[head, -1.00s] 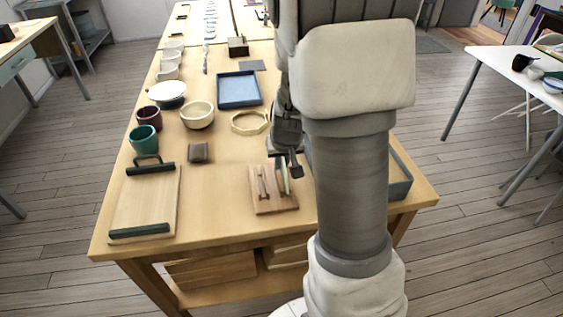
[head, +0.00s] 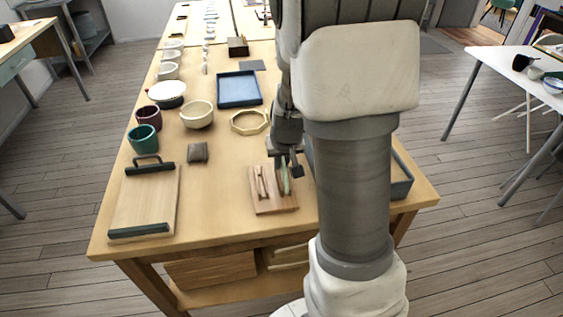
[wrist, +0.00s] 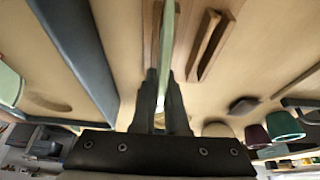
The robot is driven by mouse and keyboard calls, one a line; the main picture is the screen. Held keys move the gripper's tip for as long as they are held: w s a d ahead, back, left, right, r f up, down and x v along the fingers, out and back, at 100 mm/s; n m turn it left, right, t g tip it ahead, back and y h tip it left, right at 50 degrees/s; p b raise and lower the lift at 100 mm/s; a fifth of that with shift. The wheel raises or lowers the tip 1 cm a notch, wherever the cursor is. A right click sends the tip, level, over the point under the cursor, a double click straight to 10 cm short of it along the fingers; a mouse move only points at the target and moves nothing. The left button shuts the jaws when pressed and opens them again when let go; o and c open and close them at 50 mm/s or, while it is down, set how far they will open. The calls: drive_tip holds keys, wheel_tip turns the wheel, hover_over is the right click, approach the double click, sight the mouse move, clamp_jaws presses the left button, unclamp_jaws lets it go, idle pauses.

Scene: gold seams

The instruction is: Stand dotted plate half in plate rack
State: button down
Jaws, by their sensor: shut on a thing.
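The plate half (head: 286,183) shows as a thin pale green slab seen nearly edge-on; its dots cannot be made out. In the wrist view the plate half (wrist: 167,45) runs out from between the fingers. My gripper (head: 287,170) is shut on its upper edge; the gripper also shows in the wrist view (wrist: 160,100). The wooden plate rack (head: 262,202) lies on the table, with upright rails on its base. The plate half stands upright at the rack's right side, beside the rails (wrist: 208,45). Whether its lower edge touches the rack base is hidden.
A grey-blue bin (head: 401,188) stands right of the rack, partly behind my arm. A board with dark handles (head: 146,200) lies left, with a small dark block (head: 198,152) behind it. An octagonal ring (head: 249,121) and blue tray (head: 239,88) lie further back.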

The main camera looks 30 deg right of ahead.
drive_tip(key=shift+f+b, duration=0.45)
idle(1.3)
drive_tip(key=shift+r+p, duration=1.9)
drive_tip(key=shift+r, duration=0.45)
drive_tip(key=shift+f, duration=0.1)
drive_tip(key=shift+f+b, duration=1.3)
drive_tip(key=shift+f+b, duration=0.5)
drive_tip(key=shift+b, duration=0.5)
idle(1.5)
